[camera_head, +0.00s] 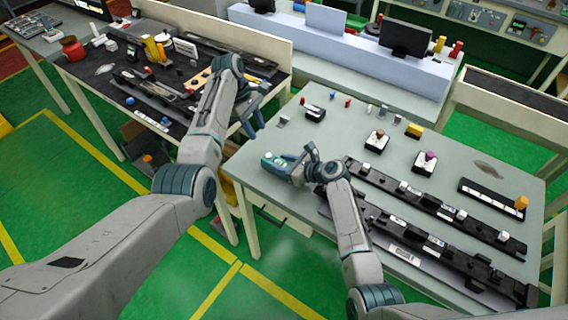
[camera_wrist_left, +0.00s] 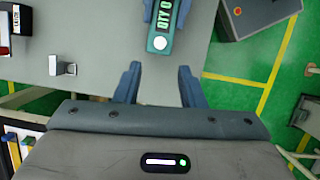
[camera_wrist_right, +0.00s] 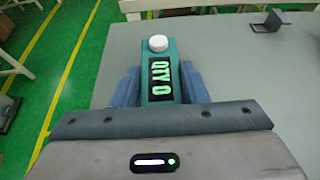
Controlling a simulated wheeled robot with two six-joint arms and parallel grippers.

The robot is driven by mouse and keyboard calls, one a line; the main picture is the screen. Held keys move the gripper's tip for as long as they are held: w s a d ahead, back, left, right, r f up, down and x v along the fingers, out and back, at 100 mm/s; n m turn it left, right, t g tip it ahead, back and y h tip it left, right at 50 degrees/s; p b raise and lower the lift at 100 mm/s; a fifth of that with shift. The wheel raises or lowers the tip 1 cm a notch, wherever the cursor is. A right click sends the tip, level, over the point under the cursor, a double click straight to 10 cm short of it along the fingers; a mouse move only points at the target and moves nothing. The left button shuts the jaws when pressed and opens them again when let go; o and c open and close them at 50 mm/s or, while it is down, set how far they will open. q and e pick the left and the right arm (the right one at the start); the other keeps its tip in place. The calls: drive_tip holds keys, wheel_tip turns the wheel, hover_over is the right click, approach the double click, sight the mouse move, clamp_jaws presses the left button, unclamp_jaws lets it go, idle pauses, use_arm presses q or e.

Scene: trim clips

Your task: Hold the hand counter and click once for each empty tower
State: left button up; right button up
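The hand counter (camera_head: 271,160) is a small teal device with a white button at one end. Its display reads "QTY 0" in the right wrist view (camera_wrist_right: 160,80). My right gripper (camera_head: 287,167) is shut on the counter and holds it near the left edge of the grey table, button end outward. My left gripper (camera_head: 256,115) is open and empty, higher up and apart from the counter. The left wrist view shows the counter (camera_wrist_left: 160,42) ahead of the open fingers. I cannot tell which things are the towers.
A cluttered dark bench (camera_head: 110,90) stands at left. Green floor lies between.

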drive_tip(key=c, duration=0.3)
use_arm(q)
clamp_jaws()
use_arm(e)
drive_tip(key=shift+c, duration=0.7)
idle(0.7)
